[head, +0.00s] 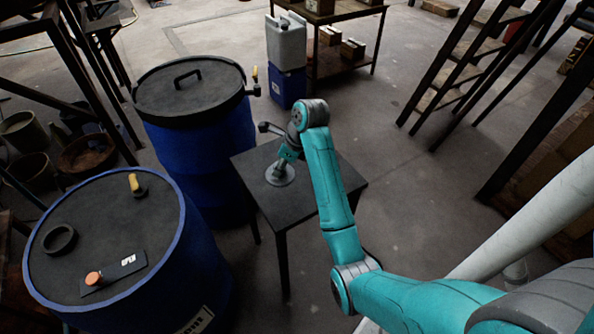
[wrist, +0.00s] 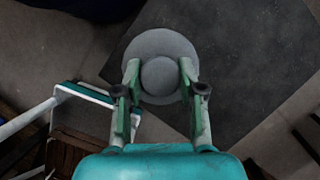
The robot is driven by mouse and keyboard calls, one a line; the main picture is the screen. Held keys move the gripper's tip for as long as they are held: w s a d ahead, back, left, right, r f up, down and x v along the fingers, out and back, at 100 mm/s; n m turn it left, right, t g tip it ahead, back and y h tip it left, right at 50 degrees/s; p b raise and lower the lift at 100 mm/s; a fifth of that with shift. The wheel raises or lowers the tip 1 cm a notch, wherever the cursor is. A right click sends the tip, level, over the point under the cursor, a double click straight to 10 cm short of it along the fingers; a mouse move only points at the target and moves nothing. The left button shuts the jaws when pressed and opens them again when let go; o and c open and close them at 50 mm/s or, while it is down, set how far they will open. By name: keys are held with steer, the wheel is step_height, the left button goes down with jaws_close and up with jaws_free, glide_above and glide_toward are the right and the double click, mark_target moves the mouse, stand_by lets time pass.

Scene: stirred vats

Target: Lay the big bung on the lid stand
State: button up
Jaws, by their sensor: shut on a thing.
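The big bung (head: 280,174) is a grey round disc with a knob on top. My gripper (head: 288,157) is shut on its knob, with the disc below the fingers. In the wrist view the fingers (wrist: 159,72) stand on both sides of the round knob, and the disc (wrist: 165,42) spreads out around it. The lid stand (head: 328,182) is a dark square table with thin legs. The bung is over the left part of its top, and the dark top (wrist: 240,60) shows behind it in the wrist view. I cannot tell whether the disc touches the top.
A blue vat (head: 190,270) at front left has a dark top with a round opening ring (head: 60,239), an orange cap (head: 94,278) and a yellow handle (head: 134,182). A lidded blue vat (head: 190,90) stands behind it. Ladder-like steps (head: 462,70) are at right.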

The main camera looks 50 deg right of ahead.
mark_target(292, 181)
steer(key=shift+s+a+r+m+h, duration=0.1)
steer(key=shift+s+r+m+h, duration=0.15)
steer(key=shift+s+m, duration=0.25)
steer(key=shift+s+r+m+h, duration=0.15)
steer(key=shift+s+r+m, duration=0.25)
steer(key=shift+s, duration=0.15)
steer(key=shift+s+f, duration=0.2)
steer(key=shift+s, duration=0.05)
steer(key=shift+f, duration=4.7)
steer(key=shift+f, duration=0.15)
steer(key=o, duration=1.1)
steer(key=shift+o, duration=0.2)
steer(key=v, duration=0.7)
steer(key=shift+s+r, duration=0.1)
steer(key=shift+r, duration=0.3)
